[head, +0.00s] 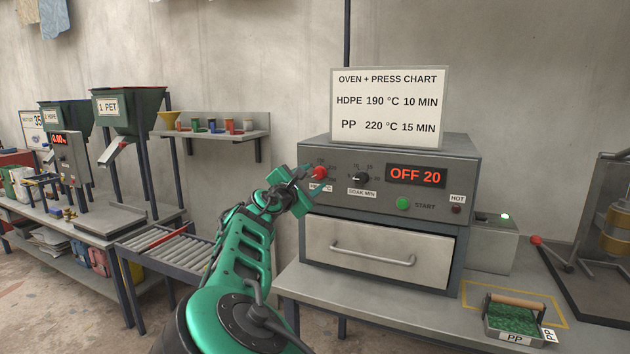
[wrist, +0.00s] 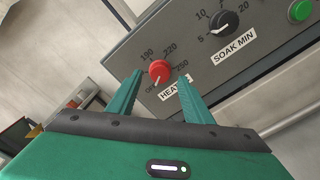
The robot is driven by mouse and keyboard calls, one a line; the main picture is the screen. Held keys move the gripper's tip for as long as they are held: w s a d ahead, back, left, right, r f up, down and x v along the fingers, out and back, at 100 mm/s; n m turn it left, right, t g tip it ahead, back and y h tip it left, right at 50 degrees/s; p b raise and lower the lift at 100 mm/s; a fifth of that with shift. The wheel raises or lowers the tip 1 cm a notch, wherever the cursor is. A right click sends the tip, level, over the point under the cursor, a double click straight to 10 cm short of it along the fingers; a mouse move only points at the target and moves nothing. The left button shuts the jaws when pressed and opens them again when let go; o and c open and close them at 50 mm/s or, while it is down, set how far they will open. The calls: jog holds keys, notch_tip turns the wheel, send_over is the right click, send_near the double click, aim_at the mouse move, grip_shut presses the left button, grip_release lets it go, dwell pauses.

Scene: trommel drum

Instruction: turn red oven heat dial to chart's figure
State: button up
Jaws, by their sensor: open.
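The red heat dial (head: 319,172) is on the left of the grey oven's front panel (head: 385,205). In the wrist view the red dial (wrist: 159,71) has a white pointer aimed at the lower left, near OFF. Figures 190, 220 and 250 stand around it. My gripper (wrist: 158,88) is open, its two green fingers on either side of the dial's lower part; I cannot tell whether they touch it. It also shows in the head view (head: 312,180). The chart (head: 388,105) on top reads HDPE 190 °C 10 MIN and PP 220 °C 15 MIN. The display (head: 416,175) reads OFF 20.
The black soak dial (head: 361,178) is just right of the red dial, with the green START button (head: 403,204) beyond. The oven drawer (head: 375,252) is shut below. A tray marked PP (head: 515,338) with green flakes stands on the bench at right.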

aim_at(319, 174)
jog(key=shift+x, duration=1.4)
jog(key=c, duration=1.1)
jog(key=shift+o, duration=0.2)
